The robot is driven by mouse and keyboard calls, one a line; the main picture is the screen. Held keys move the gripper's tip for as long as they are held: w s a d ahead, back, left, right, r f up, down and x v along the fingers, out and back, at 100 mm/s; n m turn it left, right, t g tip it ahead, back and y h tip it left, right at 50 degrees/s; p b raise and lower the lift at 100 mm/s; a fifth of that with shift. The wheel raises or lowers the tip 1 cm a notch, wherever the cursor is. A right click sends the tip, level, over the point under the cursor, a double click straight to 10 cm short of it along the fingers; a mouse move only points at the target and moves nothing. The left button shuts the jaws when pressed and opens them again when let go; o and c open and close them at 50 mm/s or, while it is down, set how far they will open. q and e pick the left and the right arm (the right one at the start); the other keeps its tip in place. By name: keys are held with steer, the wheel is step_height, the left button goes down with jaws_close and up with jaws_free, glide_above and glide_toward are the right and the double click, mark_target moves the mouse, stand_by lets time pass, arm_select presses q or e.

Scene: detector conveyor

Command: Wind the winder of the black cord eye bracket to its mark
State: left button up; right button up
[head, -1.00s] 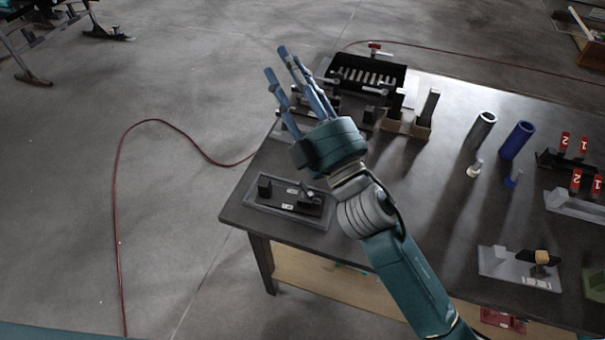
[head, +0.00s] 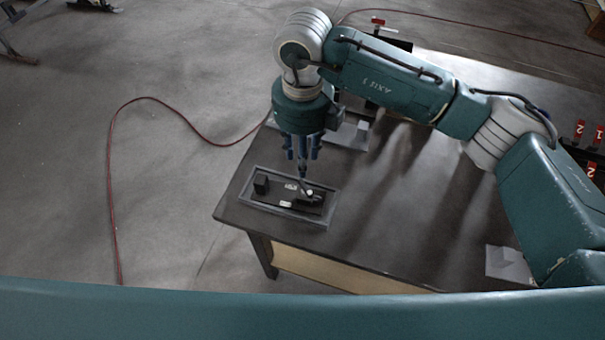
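A black fixture, which looks like the black cord eye bracket (head: 278,198), lies in a shallow grey tray (head: 262,208) at the table's left front corner. It has an upright black block at its left end and small white labels. A dark slanted part with a pale tip, perhaps the winder (head: 310,195), stands at its right end. My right gripper (head: 302,160) points down just above that part, its blue fingers apart. I cannot tell whether they touch it. The mark cannot be made out. My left gripper is out of view.
Red numbered tags (head: 580,130) show at the right edge. A pale plate (head: 507,263) lies at the front right. A red cable (head: 112,190) runs over the floor.

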mark_target(303, 185)
step_height(303, 185, down, 10)
steer(key=p, duration=0.3)
steer(key=shift+s+r+p, duration=0.1)
steer(key=shift+p, duration=0.2)
steer(key=shift+f, duration=0.4)
jaws_close()
